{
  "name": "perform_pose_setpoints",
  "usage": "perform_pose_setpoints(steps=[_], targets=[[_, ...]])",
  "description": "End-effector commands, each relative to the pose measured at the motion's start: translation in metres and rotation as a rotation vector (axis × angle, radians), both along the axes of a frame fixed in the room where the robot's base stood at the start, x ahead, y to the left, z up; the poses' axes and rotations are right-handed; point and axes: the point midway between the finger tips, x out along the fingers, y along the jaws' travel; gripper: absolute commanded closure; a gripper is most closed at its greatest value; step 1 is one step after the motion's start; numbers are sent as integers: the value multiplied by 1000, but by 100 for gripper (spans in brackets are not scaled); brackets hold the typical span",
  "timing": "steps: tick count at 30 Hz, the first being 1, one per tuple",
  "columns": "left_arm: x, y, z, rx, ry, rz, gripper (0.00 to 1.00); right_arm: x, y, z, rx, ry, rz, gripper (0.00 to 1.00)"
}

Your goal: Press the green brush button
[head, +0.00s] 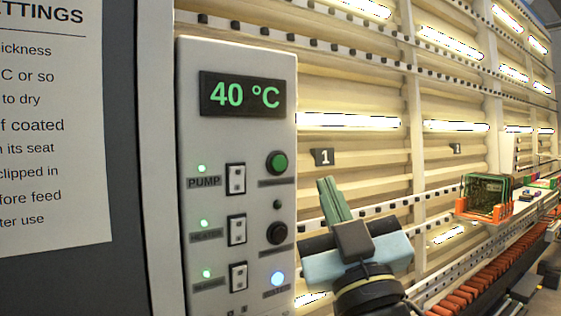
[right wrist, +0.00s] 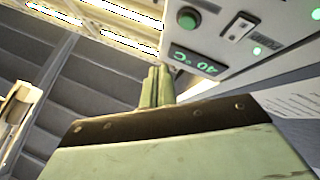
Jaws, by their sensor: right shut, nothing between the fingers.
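The control panel (head: 235,130) is white, with a lit green "40 °C" display (head: 241,95). A round green button (head: 277,163) in a dark ring sits below the display on the right; its label is too small to read. The green button also shows at the top of the right wrist view (right wrist: 188,18). My right gripper (head: 328,181) is shut and empty, right of the panel and apart from the button in the picture. Its green fingertips (right wrist: 158,70) point up toward the panel in the right wrist view. My left gripper is not in view.
Three rocker switches, the top one (head: 236,178) labelled PUMP, have green lights beside them. A black knob (head: 277,233) and a bluish-white light (head: 278,279) sit below the green button. A green-and-orange rack (head: 485,197) stands far right. A sign (head: 50,120) hangs at left.

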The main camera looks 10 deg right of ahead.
Motion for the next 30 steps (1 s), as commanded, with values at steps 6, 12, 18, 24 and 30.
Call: perform_pose_setpoints(steps=[6,12,18,24,30], targets=[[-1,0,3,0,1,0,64,-15,0,22,4,-63,0,100],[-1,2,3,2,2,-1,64,-15,0,21,4,-61,-1,100],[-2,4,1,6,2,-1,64,-9,1,20,4,-60,0,100],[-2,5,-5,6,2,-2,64,12,9,19,3,-59,-2,100],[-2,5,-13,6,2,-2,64,39,19,19,4,-59,-2,100]])
